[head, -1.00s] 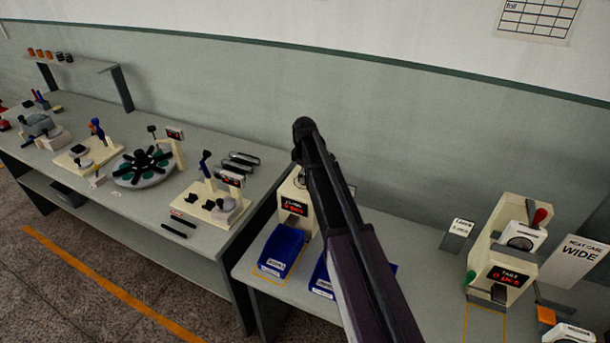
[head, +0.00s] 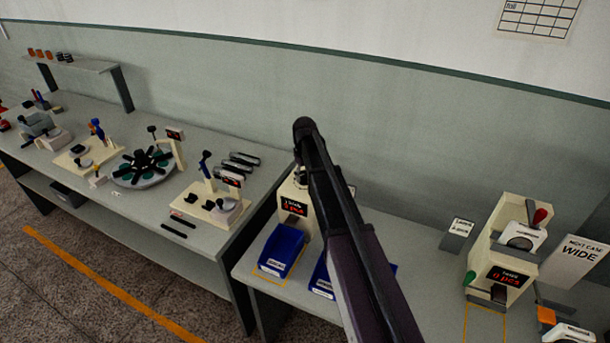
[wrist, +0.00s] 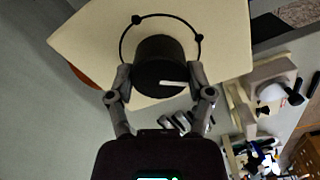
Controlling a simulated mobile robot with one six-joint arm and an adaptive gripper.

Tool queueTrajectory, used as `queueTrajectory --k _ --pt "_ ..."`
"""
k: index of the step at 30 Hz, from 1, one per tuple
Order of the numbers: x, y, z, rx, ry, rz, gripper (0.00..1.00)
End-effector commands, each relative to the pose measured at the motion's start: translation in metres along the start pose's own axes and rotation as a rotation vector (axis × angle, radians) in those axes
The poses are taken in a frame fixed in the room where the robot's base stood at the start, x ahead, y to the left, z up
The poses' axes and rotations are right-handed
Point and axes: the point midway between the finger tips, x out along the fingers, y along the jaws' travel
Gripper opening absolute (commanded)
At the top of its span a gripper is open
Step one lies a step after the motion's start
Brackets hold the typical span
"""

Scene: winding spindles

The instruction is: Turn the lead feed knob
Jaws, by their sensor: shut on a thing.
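The lead feed knob, a dark round knob (wrist: 160,62) with a white pointer line, fills the middle of the wrist view. It sits on a cream machine face (wrist: 215,28), with a thin dark arc and two end dots around it. My gripper (wrist: 161,82) is shut on the knob, one finger at each side. The pointer line lies near level, toward the right. In the head view, my arm hides the knob and most of its machine; part of the cream machine (head: 293,195) with a red display shows beside the arm.
Blue bins (head: 281,250) stand on the bench in front of the machine. Another cream machine (head: 503,255) with a red-tipped lever and a "WIDE" sign (head: 573,262) stand at the right. A longer bench (head: 150,235) with several devices is at the left.

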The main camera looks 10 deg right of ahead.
Motion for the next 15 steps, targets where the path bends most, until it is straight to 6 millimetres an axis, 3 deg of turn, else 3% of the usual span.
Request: queueTrajectory --k 15 --pt "0.0004 0.0001 0.0018 0.491 -0.003 -0.002 0.20"
